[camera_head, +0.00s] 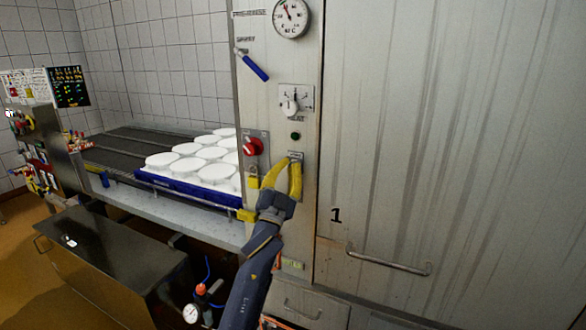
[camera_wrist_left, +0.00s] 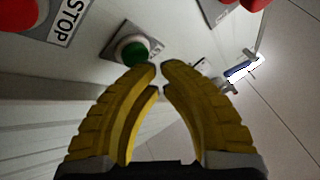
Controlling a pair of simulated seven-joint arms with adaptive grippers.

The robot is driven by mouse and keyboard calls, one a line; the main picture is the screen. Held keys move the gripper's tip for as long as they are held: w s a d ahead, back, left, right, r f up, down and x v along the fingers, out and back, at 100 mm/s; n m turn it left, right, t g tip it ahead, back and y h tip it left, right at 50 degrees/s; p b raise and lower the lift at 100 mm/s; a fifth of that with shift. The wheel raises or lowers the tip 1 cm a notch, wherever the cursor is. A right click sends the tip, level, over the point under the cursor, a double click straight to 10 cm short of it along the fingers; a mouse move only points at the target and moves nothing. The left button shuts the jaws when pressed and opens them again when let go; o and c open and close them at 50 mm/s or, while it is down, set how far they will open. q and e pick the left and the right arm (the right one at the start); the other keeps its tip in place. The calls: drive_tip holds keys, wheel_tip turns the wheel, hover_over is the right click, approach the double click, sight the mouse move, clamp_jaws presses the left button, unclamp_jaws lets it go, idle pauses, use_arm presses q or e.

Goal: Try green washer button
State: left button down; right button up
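The green button (camera_wrist_left: 131,50) sits on a square plate on the metal panel in the left wrist view. My left gripper (camera_wrist_left: 160,66) has yellow fingers with tips nearly meeting, just in front of the green button and a little to its right, holding nothing. A thin gap shows between tips and button; contact is not clear. In the head view my left gripper (camera_head: 284,163) is at the panel and covers part of a small control plate (camera_head: 294,156). A small dark green round part (camera_head: 295,135) shows above it. My right gripper is out of view.
A red STOP button (camera_wrist_left: 28,14) is near the green one in the left wrist view. The panel carries a red rotary switch (camera_head: 253,146), a HEAT dial (camera_head: 290,104), a blue-handled lever (camera_head: 254,67) and a gauge (camera_head: 291,18). White moulds (camera_head: 216,173) stand in a blue tray (camera_head: 186,188) at left.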

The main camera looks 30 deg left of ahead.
use_arm(q)
drive_tip(key=shift+w, duration=0.5)
idle(0.7)
drive_tip(key=shift+s, duration=0.9)
drive_tip(key=shift+s+d, duration=0.15)
drive_tip(key=shift+s, duration=1.1)
drive_tip(key=shift+s+d, duration=0.15)
drive_tip(key=shift+s, duration=1.1)
